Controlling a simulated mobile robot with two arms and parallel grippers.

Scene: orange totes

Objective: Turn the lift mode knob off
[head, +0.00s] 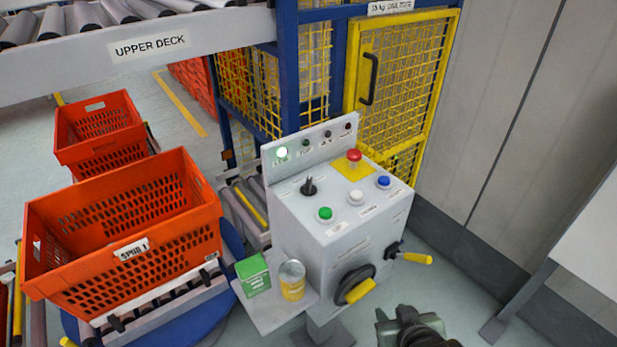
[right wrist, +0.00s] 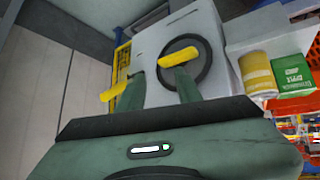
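A grey control box (head: 340,210) stands right of centre in the head view. A black selector knob (head: 309,187) stands up on its sloped top; its label is too small to read. My right gripper (head: 392,318) is low in the head view, in front of and below the box, well apart from the knob. In the right wrist view its two fingers (right wrist: 157,88) are spread with nothing held between them. They point toward the box's front, with its black handwheel and yellow grip (right wrist: 178,56). The knob is not visible there. My left gripper is not in view.
Green (head: 325,214), white (head: 356,197) and blue (head: 383,182) buttons and a red mushroom button (head: 354,158) surround the knob. A yellow-handled lever (head: 415,258) sticks out right. A green box (head: 253,275) and can (head: 292,280) sit on a side shelf. An orange tote (head: 125,240) stands left.

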